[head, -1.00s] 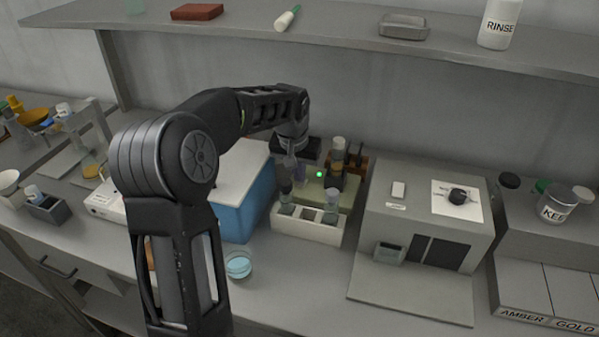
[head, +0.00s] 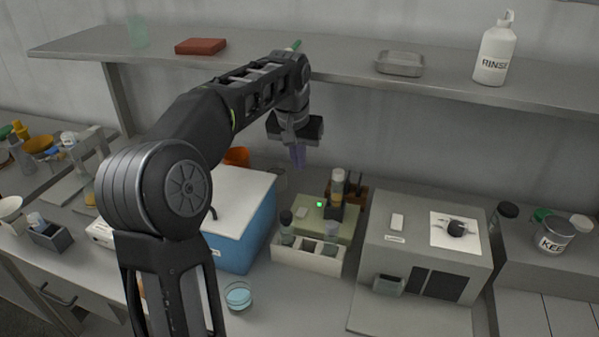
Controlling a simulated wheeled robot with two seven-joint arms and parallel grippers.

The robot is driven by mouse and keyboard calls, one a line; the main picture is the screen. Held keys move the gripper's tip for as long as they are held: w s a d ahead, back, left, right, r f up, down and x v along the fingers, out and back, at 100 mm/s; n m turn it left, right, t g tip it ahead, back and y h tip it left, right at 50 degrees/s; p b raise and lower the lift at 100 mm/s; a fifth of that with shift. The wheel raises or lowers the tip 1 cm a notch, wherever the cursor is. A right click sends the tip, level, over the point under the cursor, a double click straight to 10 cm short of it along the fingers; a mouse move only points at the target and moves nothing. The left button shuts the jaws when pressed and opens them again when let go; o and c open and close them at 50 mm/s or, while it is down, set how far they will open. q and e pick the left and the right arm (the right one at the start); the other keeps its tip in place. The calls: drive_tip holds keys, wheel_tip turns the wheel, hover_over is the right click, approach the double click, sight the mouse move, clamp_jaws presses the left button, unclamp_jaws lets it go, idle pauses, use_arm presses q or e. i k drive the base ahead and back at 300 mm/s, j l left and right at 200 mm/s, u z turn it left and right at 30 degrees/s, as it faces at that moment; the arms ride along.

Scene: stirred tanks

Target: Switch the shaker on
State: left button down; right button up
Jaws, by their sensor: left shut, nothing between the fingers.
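A low olive-green device, which looks like the shaker (head: 343,228), stands on the bench behind a white rack. A small green light (head: 320,204) glows on its top. A capped vial (head: 338,188) stands upright on it in a dark holder. My left gripper (head: 298,160) is shut and empty. It hangs fingers down, above and behind the left side of the device, apart from it. The wrist and fingers are small in the picture. My right gripper is out of view.
The white rack (head: 300,265) with several compartments stands in front. A blue box with a white lid (head: 245,225) is to the left and a grey cabinet with a dark knob (head: 408,232) to the right. A shelf (head: 345,68) runs above. A dish (head: 238,296) lies near the front.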

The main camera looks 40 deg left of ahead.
sight(301, 212)
drive_tip(key=k, duration=1.5)
